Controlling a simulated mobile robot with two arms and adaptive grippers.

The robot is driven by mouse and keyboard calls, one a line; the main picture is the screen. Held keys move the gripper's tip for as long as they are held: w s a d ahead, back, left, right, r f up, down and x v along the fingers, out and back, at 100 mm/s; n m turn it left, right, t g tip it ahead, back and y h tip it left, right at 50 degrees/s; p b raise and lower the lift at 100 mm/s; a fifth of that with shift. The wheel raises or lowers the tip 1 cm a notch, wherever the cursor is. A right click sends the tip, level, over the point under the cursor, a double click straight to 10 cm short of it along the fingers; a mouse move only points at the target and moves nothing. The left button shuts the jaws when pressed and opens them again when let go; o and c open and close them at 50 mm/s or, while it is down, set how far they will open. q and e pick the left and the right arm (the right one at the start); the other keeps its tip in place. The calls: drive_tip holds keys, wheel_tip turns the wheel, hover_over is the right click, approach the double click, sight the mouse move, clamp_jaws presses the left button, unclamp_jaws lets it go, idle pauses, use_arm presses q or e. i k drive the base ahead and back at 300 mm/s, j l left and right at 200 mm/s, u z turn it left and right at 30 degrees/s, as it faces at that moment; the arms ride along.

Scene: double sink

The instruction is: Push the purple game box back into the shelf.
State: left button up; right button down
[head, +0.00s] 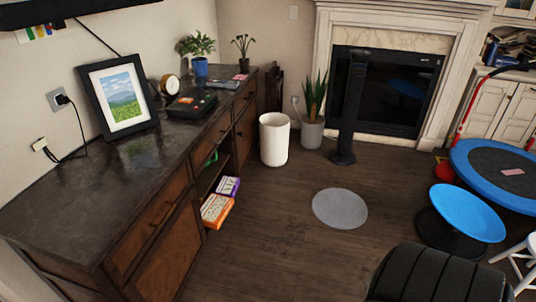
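The purple game box (229,187) is on the open shelf (209,174) in the middle of the dark wooden cabinet (150,180). Its end sticks out past the cabinet front. An orange and white box (216,208) lies in front of it in the picture, also jutting out from the shelf. Something green shows on the upper shelf level. How far the boxes reach inside the cabinet is hidden. Neither of my grippers shows in the head view.
A white bin (274,139) and a potted plant (313,110) stand beyond the cabinet. A round grey mat (340,208) lies on the floor. Floor before the shelf is clear.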

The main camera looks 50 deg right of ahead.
sight(228, 186)
drive_tip(key=z, duration=1.15)
drive_tip(key=i+l, duration=0.25)
drive_tip(key=i, duration=0.2)
drive_tip(key=i+l+u, duration=0.1)
drive_tip(key=i+l, duration=0.15)
drive_tip(key=i, duration=0.2)
drive_tip(key=i+l+u, duration=0.1)
drive_tip(key=i+l, duration=0.2)
drive_tip(key=i, duration=0.15)
